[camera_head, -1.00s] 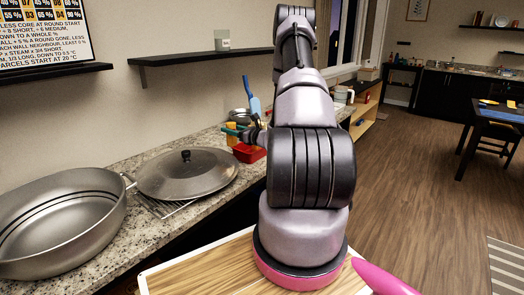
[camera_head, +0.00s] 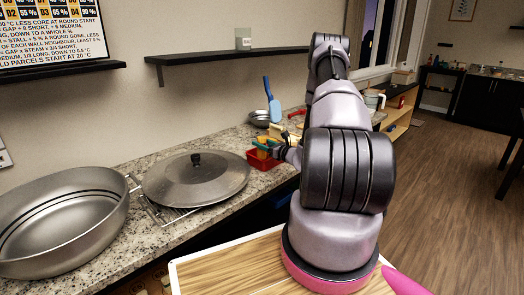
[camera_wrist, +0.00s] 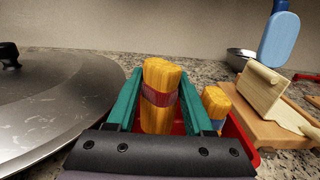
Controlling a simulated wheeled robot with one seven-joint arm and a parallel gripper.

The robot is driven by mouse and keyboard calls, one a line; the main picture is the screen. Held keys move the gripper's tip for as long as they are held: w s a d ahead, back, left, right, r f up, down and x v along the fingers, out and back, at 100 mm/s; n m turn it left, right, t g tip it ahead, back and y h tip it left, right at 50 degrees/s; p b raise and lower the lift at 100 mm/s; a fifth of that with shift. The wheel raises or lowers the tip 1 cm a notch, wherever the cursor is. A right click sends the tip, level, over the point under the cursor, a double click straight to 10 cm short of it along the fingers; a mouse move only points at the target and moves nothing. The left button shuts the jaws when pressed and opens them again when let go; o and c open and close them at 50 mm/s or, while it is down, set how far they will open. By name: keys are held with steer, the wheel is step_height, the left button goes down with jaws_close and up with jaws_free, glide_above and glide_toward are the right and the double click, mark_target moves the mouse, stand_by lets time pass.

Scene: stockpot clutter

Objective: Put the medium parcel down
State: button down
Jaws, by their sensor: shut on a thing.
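A parcel of yellow sticks with a dark red band (camera_wrist: 160,97) stands upright between the green fingers of my gripper (camera_wrist: 160,105) in the wrist view. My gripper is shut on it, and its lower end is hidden. A red tray (camera_wrist: 243,142) lies below and around the fingers. A shorter yellow parcel with a blue band (camera_wrist: 216,106) stands in the tray, right of my right finger. In the head view my gripper (camera_head: 278,151) is at the red tray (camera_head: 264,161) on the counter. I cannot tell whether the held parcel touches the tray floor.
A domed lid (camera_head: 195,178) on a wire rack (camera_head: 160,212) and a large steel pot (camera_head: 60,222) stand left of the tray. Behind and right are a wooden board (camera_wrist: 262,125) with a wooden block (camera_wrist: 258,90), a blue paddle (camera_wrist: 278,38) and a metal bowl (camera_wrist: 240,60).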

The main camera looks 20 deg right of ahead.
mark_target(261, 154)
steer(key=shift+f, duration=1.4)
steer(key=shift+f, duration=0.1)
steer(key=shift+c, duration=1.4)
jaws_free()
steer(key=shift+f, duration=0.1)
